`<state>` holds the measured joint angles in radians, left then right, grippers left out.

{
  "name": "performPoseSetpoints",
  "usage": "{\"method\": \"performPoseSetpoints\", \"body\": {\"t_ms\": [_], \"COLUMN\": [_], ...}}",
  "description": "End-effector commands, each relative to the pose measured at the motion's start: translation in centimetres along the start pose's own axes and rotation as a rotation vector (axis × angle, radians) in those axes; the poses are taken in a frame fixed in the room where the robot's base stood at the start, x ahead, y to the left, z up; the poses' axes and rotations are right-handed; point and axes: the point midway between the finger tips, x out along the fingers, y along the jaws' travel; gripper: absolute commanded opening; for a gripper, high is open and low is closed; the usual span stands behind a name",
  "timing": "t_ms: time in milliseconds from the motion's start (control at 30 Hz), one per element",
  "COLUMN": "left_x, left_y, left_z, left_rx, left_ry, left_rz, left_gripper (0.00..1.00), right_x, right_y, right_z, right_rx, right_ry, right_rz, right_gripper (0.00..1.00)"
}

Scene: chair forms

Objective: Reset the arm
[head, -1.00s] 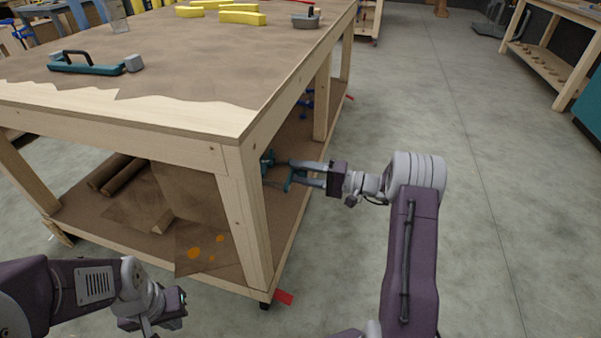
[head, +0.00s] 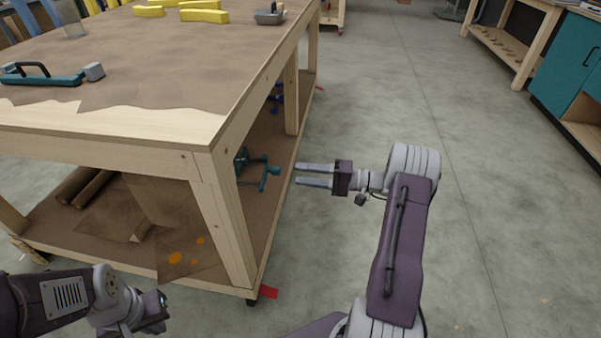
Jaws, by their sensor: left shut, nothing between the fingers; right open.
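My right gripper (head: 298,175) is open and empty, pointing left just outside the table's long side, above the floor. A teal clamp-like tool (head: 264,173) lies on the lower shelf, left of the fingertips and apart from them. My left gripper (head: 160,310) is low at the bottom left, in front of the table's near end. It looks shut and empty; its fingertips are small and partly hidden.
A wooden table (head: 110,152) with a lower shelf (head: 225,277) fills the left. On its top are a teal-handled tool (head: 40,78), yellow blocks (head: 204,16) and a grey tool (head: 269,16). Clear floor (head: 480,230) lies to the right. A teal cabinet (head: 568,65) stands at far right.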

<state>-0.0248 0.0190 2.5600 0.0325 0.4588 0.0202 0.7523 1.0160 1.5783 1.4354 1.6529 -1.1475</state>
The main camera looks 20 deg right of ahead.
Motion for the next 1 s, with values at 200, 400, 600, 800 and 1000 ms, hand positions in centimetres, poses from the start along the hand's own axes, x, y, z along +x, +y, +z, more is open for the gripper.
{"method": "performPoseSetpoints", "body": {"t_ms": [200, 400, 600, 800, 1000], "left_x": [0.0, 0.0, 0.0, 0.0, -3.1], "left_y": [0.0, 0.0, 0.0, 0.0, 0.1], "left_z": [0.0, 0.0, 0.0, 0.0, -0.3], "left_rx": [0.0, 0.0, 0.0, 0.0, 0.0], "left_ry": [0.0, 0.0, 0.0, 0.0, -0.002], "left_rz": [0.0, 0.0, 0.0, 0.0, 0.0], "left_gripper": [0.0, 0.0, 0.0, 0.0, 0.0], "right_x": [0.0, 3.6, 2.4, -3.0, -4.2], "right_y": [0.0, 1.0, 4.6, 5.5, 1.6], "right_z": [0.0, 5.6, 20.4, 24.3, 23.6], "right_rx": [0.0, 0.123, 0.187, -0.126, -0.435], "right_ry": [0.0, -0.185, -0.519, -0.531, -0.453], "right_rz": [0.0, 0.204, 0.91, 1.347, 1.442], "right_gripper": [0.46, 0.46, 0.46, 0.46, 0.46]}}
